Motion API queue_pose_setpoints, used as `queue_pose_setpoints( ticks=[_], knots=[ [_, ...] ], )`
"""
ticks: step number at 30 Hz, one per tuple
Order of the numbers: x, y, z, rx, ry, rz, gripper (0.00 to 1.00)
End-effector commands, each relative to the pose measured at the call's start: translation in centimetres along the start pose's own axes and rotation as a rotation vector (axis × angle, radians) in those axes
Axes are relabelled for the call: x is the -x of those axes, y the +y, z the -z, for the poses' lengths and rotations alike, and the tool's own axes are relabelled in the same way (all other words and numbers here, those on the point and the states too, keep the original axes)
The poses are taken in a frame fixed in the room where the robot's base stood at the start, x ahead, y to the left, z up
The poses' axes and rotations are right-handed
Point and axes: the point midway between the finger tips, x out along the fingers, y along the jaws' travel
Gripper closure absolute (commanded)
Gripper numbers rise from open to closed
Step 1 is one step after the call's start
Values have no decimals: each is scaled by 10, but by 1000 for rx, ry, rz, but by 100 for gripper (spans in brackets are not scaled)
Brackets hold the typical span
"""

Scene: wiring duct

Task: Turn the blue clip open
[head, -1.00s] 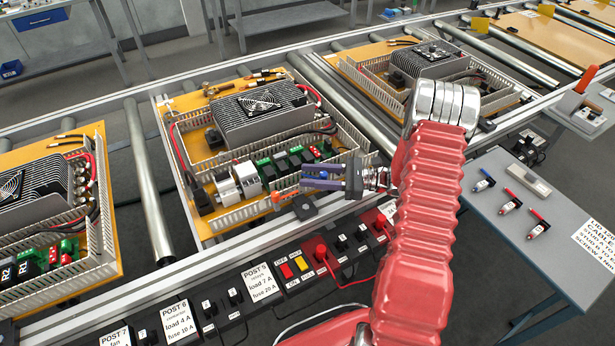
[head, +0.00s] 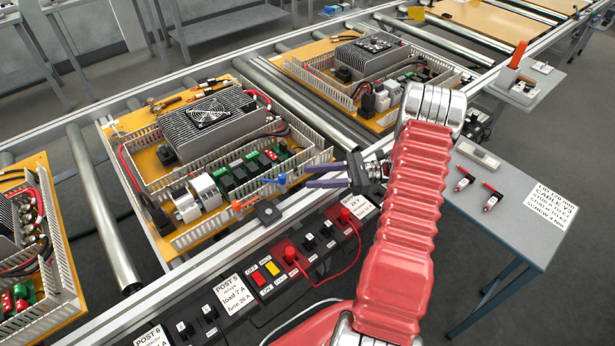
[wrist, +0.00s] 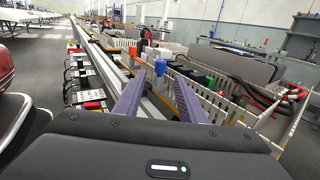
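The blue clip (head: 281,180) is on the near slotted duct wall of the middle panel, by its right half, in the head view. In the wrist view the blue clip (wrist: 160,68) stands upright beyond my fingertips, between their lines. My gripper (head: 308,177) is to the right of the clip, apart from it, with its two purple fingers spread and nothing between them. The wrist view shows the same gap at my gripper (wrist: 158,88). An orange clip (head: 238,206) is further left along the same wall. I cannot tell whether the blue clip is turned.
A small black block (head: 267,212) is at the panel's near edge, below the duct. A row of test posts with red and black plugs (head: 290,255) runs along the conveyor's front. Slotted duct walls (wrist: 222,105) stand close to the right of my fingers. A grey side table (head: 520,210) is at right.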

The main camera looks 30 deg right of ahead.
Motion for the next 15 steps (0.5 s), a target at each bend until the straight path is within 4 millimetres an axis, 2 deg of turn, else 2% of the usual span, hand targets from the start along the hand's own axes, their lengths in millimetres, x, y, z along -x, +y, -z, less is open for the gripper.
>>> queue_pose_setpoints(
  ticks=[7, 15],
  knots=[
    [0, 0, 0, 0, 0, 0, 63],
    [-10, 4, -10, 25, 34, -36, 82]
  ],
)
